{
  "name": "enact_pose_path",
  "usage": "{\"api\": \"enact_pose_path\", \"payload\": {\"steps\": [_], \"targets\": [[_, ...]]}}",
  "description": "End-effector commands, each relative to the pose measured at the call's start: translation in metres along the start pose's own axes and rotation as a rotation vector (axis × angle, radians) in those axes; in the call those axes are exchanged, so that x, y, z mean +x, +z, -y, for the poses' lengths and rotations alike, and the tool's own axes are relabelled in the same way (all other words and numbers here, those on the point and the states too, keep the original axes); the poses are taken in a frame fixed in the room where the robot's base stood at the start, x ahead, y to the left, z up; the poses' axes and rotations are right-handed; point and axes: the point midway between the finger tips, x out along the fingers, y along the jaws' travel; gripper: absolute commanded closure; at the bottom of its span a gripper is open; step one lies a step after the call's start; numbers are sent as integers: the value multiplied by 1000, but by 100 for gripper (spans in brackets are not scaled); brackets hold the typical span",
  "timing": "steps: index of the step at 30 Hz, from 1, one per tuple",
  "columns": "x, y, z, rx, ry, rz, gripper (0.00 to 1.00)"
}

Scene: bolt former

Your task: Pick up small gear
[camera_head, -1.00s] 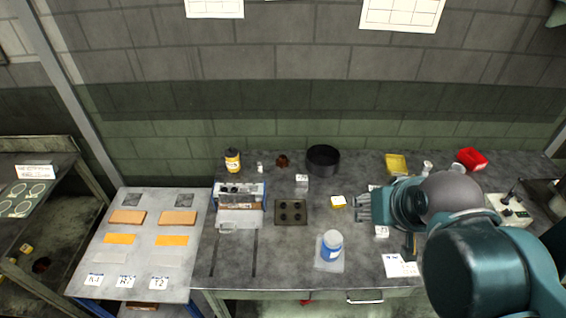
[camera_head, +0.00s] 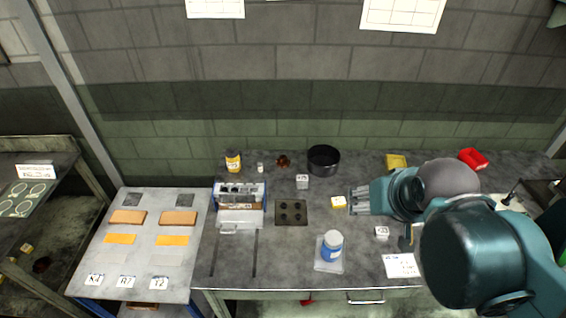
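My gripper (camera_head: 352,201) is over the right-middle of the workbench, pointing left. Its fingers look spread, with gaps between them and nothing visible in them. A small yellow-and-white box (camera_head: 338,202) is just left of the fingertips; I cannot tell whether they touch. No small gear can be made out for certain. A small reddish-brown part (camera_head: 283,161) stands at the back of the bench, left of the black round pan (camera_head: 323,159); its shape is too small to tell. My arm hides part of the bench's right side.
A blue-and-white bottle (camera_head: 332,245) stands at the front on a pale mat. A dark plate with holes (camera_head: 291,212) lies mid-bench, beside a blue-and-silver device (camera_head: 240,197). A red container (camera_head: 473,159) and yellow tray (camera_head: 396,161) are at the back right. The bench's front middle is mostly clear.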

Motion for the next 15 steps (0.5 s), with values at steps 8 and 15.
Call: {"api": "enact_pose_path", "payload": {"steps": [8, 15], "targets": [[8, -38, 7, 56, 11, 36, 47], [21, -72, 15, 115, 26, 70, 47]]}}
